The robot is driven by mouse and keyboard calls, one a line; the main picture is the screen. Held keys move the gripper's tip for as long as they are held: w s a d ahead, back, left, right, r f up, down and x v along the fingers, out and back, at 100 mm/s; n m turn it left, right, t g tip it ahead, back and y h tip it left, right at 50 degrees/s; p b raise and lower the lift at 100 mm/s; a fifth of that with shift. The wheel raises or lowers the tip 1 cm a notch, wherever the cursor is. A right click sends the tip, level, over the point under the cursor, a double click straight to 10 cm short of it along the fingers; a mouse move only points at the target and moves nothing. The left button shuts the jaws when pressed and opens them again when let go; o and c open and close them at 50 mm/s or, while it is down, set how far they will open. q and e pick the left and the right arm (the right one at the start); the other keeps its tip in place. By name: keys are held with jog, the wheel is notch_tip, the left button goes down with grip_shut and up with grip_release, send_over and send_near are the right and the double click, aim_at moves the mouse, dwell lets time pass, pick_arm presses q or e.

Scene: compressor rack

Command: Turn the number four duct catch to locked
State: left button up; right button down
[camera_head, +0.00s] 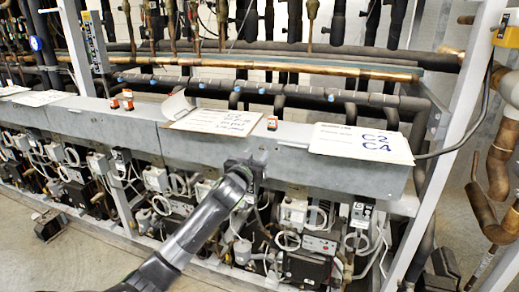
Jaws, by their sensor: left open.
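The grey metal duct (290,160) runs across the rack at mid-height. My left gripper (257,165) is at the lower front face of the duct, near the middle of the picture, and is open. Its dark fingers cover a small part of the duct face. I cannot make out a catch clearly; one at that spot would be mostly hidden by the gripper. No catch number can be read, and I cannot tell whether the fingers touch the duct. My right gripper is out of view.
Labelled cards, one marked C2 C4 (361,143) and another (216,121), lie on the duct top with small red-and-white parts (272,123). Compressors and cables (310,240) crowd below. A white upright (455,130) stands at right. Copper pipes (330,68) run behind.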

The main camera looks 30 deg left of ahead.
aim_at(261, 148)
pick_arm(q)
jog(key=x, duration=0.2)
jog(key=shift+w+a, duration=0.1)
jog(key=shift+w, duration=0.65)
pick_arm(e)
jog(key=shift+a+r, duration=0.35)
pick_arm(q)
jog(key=shift+a, duration=0.1)
jog(key=shift+c, duration=0.4)
grip_shut()
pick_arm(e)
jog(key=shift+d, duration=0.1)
